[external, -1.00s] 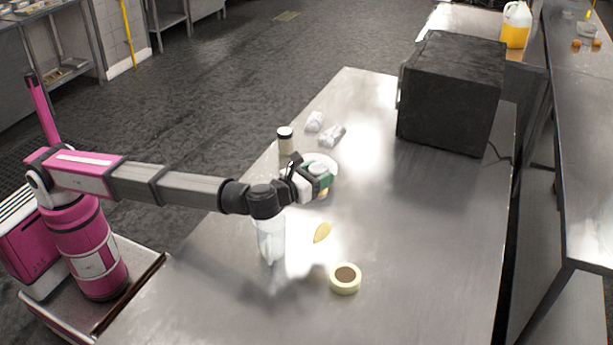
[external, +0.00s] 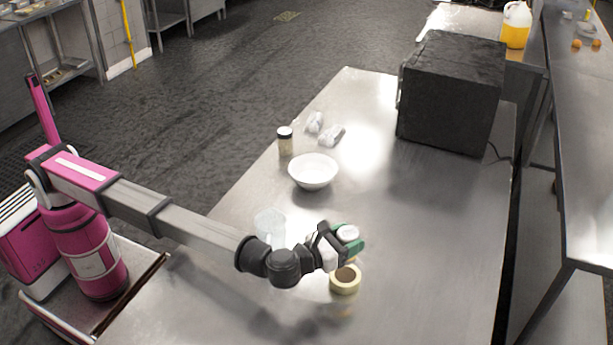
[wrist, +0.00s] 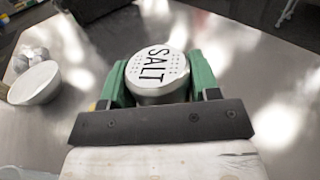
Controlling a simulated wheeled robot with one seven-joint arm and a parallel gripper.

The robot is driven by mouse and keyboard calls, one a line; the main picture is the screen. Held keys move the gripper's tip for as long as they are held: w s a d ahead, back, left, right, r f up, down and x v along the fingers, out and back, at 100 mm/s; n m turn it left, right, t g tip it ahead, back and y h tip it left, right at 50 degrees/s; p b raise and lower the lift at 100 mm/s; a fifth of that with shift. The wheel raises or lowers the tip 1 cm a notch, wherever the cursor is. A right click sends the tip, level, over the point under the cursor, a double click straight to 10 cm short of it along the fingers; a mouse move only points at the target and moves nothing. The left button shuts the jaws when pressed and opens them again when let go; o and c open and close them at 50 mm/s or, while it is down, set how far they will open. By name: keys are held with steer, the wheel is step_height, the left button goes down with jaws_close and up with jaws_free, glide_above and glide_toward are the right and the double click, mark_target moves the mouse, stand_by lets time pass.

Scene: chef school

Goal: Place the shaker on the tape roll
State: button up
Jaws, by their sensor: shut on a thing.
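My gripper (external: 345,243) is shut on the shaker, with its green fingers on both sides. The shaker's white lid (wrist: 157,69), printed "SALT", faces the camera in the wrist view; its lid also shows in the external view (external: 348,233). Most of the shaker's body is hidden. The tape roll (external: 345,281), cream with a brown inner core, lies flat on the steel table (external: 420,240). In the external view the gripper and shaker appear just behind and above the roll. The roll is not visible in the wrist view.
A clear container (external: 270,226) stands left, partly behind my arm. A black box (external: 450,95) is at the back right. The table's right side is clear.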

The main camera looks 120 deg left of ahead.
steer(key=shift+w+d+f, duration=0.35)
steer(key=shift+d, duration=0.2)
steer(key=shift+f, duration=2)
steer(key=shift+f, duration=0.1)
steer(key=o, duration=1)
steer(key=shift+s+d, duration=0.2)
steer(key=v, duration=1.1)
steer(key=shift+s+d, duration=0.15)
steer(key=shift+d, duration=0.05)
